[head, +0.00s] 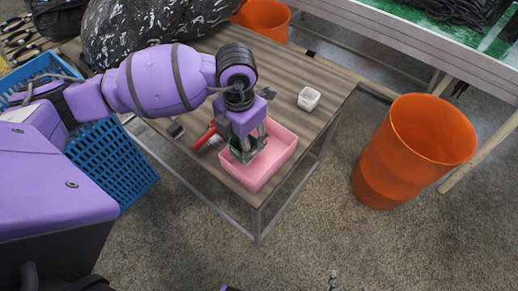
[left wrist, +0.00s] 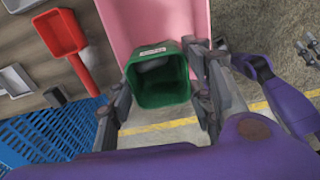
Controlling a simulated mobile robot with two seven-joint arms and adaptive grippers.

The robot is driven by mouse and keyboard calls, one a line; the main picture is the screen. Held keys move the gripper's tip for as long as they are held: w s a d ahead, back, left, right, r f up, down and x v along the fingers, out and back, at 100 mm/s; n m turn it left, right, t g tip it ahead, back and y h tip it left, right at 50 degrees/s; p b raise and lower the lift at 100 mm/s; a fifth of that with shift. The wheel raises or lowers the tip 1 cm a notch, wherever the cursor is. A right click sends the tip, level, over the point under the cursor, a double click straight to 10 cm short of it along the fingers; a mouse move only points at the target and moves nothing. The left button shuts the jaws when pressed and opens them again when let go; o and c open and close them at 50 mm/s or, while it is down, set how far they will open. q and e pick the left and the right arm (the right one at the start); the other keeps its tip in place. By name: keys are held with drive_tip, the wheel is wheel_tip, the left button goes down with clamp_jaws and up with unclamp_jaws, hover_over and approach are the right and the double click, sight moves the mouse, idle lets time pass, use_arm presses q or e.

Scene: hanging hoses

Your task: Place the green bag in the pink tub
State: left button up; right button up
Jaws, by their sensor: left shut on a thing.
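The green bag (left wrist: 160,82), open-topped with a white label on its rim, is between the fingers of my left gripper (left wrist: 160,108). The gripper is shut on it. In the head view the left gripper (head: 246,148) hides much of the dark green bag (head: 238,154). The pink tub (head: 281,159) stands on the slatted table, and its wall also shows in the left wrist view (left wrist: 120,22). The bag overlaps the tub in both views; its height over the tub floor is unclear. My right gripper (left wrist: 308,47) appears at the right of the left wrist view, empty, fingers apart.
A red scoop (left wrist: 63,38) lies on the table (head: 325,85) beside the tub. A small white container (head: 309,98) stands behind it. A blue basket (head: 110,160) is left. An orange bin (head: 395,150) stands on the floor to the right. A black bag (head: 140,30) lies at the back.

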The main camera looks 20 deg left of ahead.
use_arm(q)
drive_tip(key=w+d+f, duration=0.1)
drive_tip(key=f, duration=0.1)
drive_tip(key=w+f, duration=0.2)
drive_tip(key=w+d+f, duration=0.1)
drive_tip(key=f, duration=0.1)
drive_tip(key=shift+w+d, duration=0.3)
drive_tip(key=shift+w+f, duration=0.1)
drive_tip(key=shift+f, duration=1.5)
drive_tip(key=shift+f+b, duration=0.15)
drive_tip(key=shift+b, duration=0.15)
drive_tip(key=o, duration=1)
